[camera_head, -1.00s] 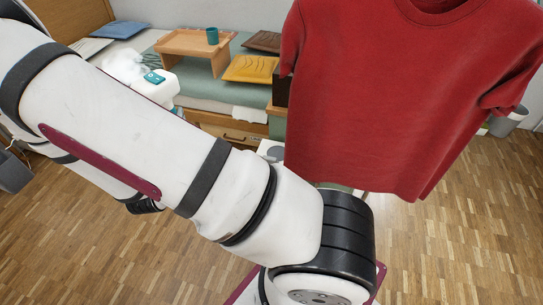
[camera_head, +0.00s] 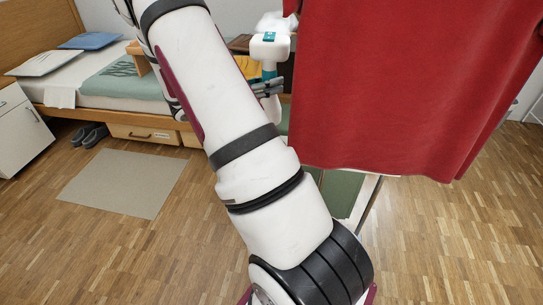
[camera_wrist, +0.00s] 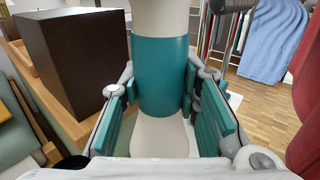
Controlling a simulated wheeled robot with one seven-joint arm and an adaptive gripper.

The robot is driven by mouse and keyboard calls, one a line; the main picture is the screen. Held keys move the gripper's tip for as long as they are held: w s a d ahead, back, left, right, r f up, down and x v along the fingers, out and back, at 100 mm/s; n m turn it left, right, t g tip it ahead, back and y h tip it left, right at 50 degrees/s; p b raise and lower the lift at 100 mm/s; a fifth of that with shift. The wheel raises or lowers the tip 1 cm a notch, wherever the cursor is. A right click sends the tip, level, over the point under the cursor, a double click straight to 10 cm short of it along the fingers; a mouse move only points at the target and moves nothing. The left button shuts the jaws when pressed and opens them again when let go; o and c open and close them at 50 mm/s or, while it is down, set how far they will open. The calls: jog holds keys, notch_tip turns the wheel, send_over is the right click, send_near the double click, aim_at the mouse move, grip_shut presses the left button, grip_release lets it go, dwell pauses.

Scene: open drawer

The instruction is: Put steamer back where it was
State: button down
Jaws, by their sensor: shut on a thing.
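The steamer (camera_head: 270,45) is white with a teal panel and shows in the head view just left of the red shirt, beyond my arm. My gripper (camera_head: 268,88) is below its head and shut around its upright handle. In the wrist view, the steamer's white handle with a teal band (camera_wrist: 160,75) stands between the teal pads of my gripper (camera_wrist: 163,118). The steamer is held up in the air, roughly upright. The shirt's edge and my arm hide part of the area around it in the head view.
A large red shirt (camera_head: 410,80) hangs close on the right. Below it is a green-topped surface (camera_head: 340,188) with a pale edge. A bed (camera_head: 115,90) and a rug (camera_head: 125,183) lie left. A dark box (camera_wrist: 75,55) stands left of the steamer in the wrist view.

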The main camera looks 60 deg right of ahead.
jog(key=shift+s+d+f+m+g+y+b, duration=0.3)
jog(key=shift+s+d+f+g, duration=0.1)
jog(key=shift+s+d, duration=0.1)
jog(key=shift+f+b, duration=1.75)
jog(key=shift+f, duration=3.2)
jog(key=c, duration=1.2)
grip_release()
